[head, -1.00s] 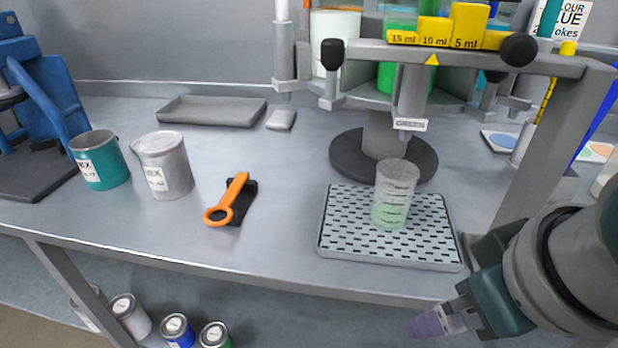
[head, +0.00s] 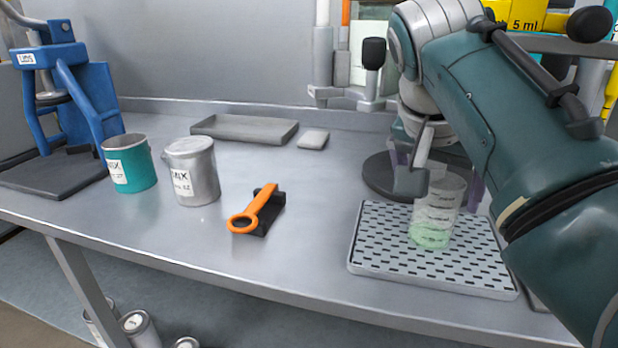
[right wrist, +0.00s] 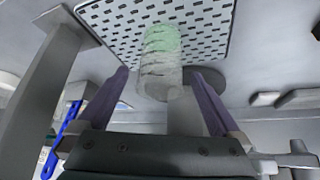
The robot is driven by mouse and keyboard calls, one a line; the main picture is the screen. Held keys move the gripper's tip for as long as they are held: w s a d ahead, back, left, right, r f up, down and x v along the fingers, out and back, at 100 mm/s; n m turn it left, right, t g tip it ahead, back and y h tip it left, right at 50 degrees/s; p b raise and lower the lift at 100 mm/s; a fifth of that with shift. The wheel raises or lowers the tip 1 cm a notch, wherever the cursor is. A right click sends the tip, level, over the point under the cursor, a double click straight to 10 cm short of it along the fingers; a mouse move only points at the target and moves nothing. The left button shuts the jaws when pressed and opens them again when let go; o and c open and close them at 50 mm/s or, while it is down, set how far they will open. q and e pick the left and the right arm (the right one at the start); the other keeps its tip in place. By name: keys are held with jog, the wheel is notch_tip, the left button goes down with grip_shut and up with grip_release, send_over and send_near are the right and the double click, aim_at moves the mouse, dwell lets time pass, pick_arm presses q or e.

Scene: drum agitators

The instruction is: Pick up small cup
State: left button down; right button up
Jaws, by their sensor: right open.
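The small clear cup (head: 437,212) with green liquid at its bottom stands upright on a perforated grey tray (head: 375,255). It also shows in the right wrist view (right wrist: 160,65), where the picture is upside down. My right gripper (head: 436,176) is open, with its purple fingers apart on either side of the cup's upper part in the head view. In the right wrist view the fingers (right wrist: 160,78) flank the cup with gaps on both sides. I cannot tell how far the cup reaches between them. My left gripper is not in view.
My right arm hides much of the dispenser behind the tray. An orange-handled tool (head: 254,210) lies left of the tray. A teal can (head: 130,163) and a grey can (head: 190,172) stand farther left. The bench front between tool and tray is clear.

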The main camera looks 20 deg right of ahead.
jog(key=x, duration=0.3)
jog(key=shift+w+f, duration=0.15)
jog(key=shift+f, duration=0.05)
jog(key=shift+c, duration=0.2)
jog(key=c, duration=1.3)
jog(key=shift+c, duration=0.2)
jog(key=shift+d+r, duration=0.1)
